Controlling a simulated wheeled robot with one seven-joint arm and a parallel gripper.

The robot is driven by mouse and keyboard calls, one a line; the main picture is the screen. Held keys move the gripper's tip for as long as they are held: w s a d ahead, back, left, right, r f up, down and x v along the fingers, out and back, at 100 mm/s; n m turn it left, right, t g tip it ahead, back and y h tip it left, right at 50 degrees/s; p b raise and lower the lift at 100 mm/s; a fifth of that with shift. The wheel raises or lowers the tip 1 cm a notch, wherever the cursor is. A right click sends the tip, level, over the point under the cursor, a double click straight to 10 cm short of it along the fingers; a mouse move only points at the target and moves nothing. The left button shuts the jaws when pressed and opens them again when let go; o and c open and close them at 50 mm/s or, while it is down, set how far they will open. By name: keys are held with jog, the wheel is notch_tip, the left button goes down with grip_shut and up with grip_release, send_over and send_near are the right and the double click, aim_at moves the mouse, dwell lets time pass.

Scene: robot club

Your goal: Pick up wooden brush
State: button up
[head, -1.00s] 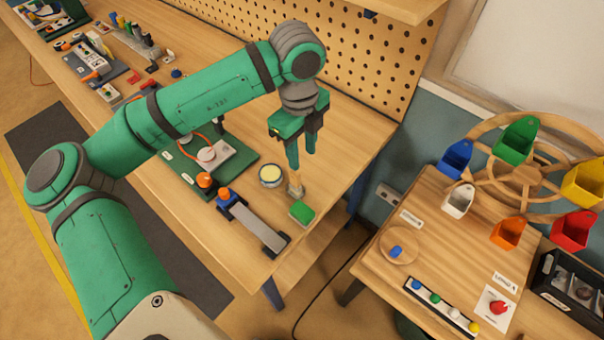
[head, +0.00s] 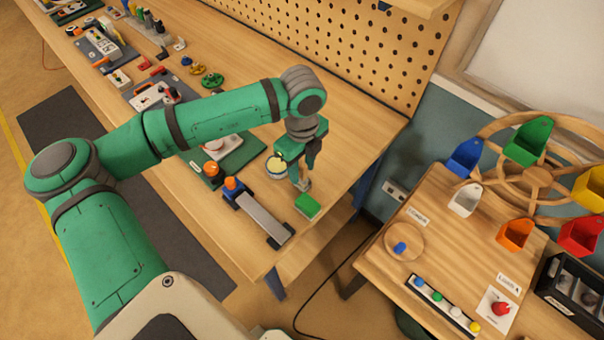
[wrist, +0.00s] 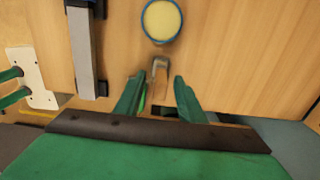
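A small tan and grey piece, which appears to be the wooden brush (wrist: 159,67), lies near the bench edge. In the wrist view it shows between the fingertips, with clear gaps on both sides. My gripper (head: 303,178) is open and low over the bench; its fingers (wrist: 158,88) are apart around the piece. In the head view the fingers hide most of it. A green block (head: 308,206) lies just in front of the fingers.
A round tin with yellow content (head: 277,167) stands close behind my gripper; it also shows in the wrist view (wrist: 161,20). Free bench top (head: 345,140) lies to the right.

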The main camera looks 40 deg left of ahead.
jog(key=shift+f, duration=0.35)
grip_shut()
jog(key=shift+r, duration=0.1)
jog(key=shift+r, duration=0.45)
notch_tip(320, 180, up, 2)
jog(key=shift+r, duration=0.1)
jog(key=s+d+r, duration=0.3)
jog(key=s+r, duration=0.6)
jog(key=s, duration=0.4)
jog(key=shift+s+d+r, duration=0.15)
jog(key=shift+s+r, duration=0.2)
jog(key=shift+r, duration=0.05)
